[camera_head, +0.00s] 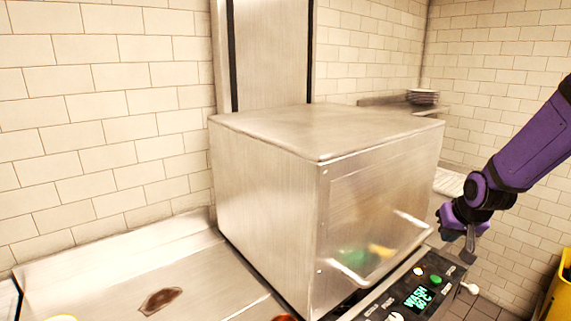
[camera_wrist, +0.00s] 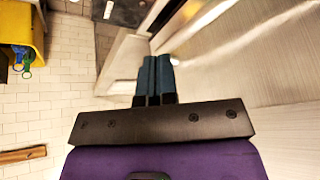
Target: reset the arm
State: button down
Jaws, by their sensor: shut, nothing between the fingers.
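My purple arm (camera_head: 530,145) reaches in from the right in the head view. My gripper, at its end, is low beside the right side of a steel box-shaped washer (camera_head: 265,185). In the wrist view the two dark blue fingers of my gripper (camera_wrist: 155,75) are pressed together with nothing between them. The washer's front has a clear panel with a handle (camera_head: 345,270). Blurred green and yellow shapes show behind or in that panel. I cannot tell whether my gripper touches the washer.
A control panel (camera_head: 415,297) with a lit "WASH 60°C" display sits below the washer. A steel counter (camera_head: 100,280) with a brown stain (camera_head: 161,300) lies to the left. Stacked plates (camera_head: 422,97) stand on a back shelf. A yellow bin (camera_head: 559,295) stands at the right edge.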

jog(key=s+a+r+n+h, duration=0.1)
jog(key=s+a+r, duration=0.2)
jog(key=s+r, duration=0.35)
jog(key=s+a+r+h, duration=0.1)
jog(key=s+a+r, duration=0.3)
jog(key=s+r, duration=0.25)
jog(key=s+a+r+y, duration=0.1)
jog(key=s+r, duration=0.2)
jog(key=s, duration=0.4)
jog(key=s+a+r+n+y, duration=0.1)
jog(key=s+a+r, duration=0.1)
jog(key=s+r, duration=0.2)
jog(key=s, duration=0.3)
jog(key=shift+s, duration=0.3)
dwell(5.0)
